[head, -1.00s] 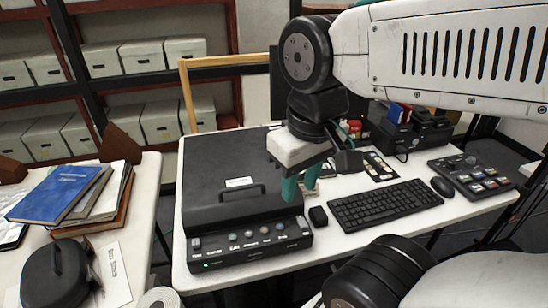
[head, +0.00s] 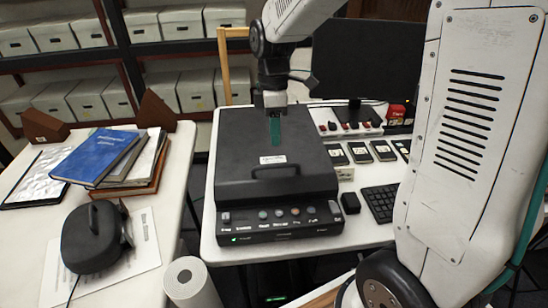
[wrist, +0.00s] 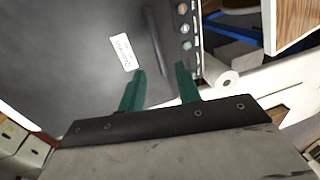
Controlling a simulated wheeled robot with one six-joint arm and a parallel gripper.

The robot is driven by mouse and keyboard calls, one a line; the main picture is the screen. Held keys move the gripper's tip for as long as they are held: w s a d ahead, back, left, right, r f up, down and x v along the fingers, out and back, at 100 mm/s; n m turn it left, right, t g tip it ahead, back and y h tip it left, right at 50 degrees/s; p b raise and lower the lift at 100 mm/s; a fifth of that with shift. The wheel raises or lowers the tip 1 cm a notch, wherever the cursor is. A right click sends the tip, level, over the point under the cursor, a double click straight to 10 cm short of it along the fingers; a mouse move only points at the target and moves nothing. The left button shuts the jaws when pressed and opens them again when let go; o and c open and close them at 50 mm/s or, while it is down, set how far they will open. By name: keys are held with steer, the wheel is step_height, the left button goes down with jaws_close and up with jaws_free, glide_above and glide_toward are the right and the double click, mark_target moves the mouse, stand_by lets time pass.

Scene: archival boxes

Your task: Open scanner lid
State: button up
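The black scanner (head: 278,232) stands on the white desk, with a small green light on its front panel. Its dark lid (head: 240,150) is down flat and carries a white label (head: 272,159) and a bar handle (head: 276,170) near the front edge. My gripper (head: 275,140) hangs over the lid, behind the label and handle in the head view. In the wrist view my gripper (wrist: 161,68) shows two green fingers spread apart with nothing held. The handle (wrist: 153,40) runs lengthwise in line with the gap between the fingers. I cannot tell whether they touch it.
A keyboard (head: 381,203) and small black block (head: 350,203) lie right of the scanner. A dark monitor (head: 370,60) stands behind. Boxes fill the shelves behind.

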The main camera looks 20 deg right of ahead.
steer(key=f, duration=0.5)
steer(key=s+f, duration=0.1)
steer(key=f, duration=0.2)
steer(key=shift+a, duration=0.25)
jaws_close()
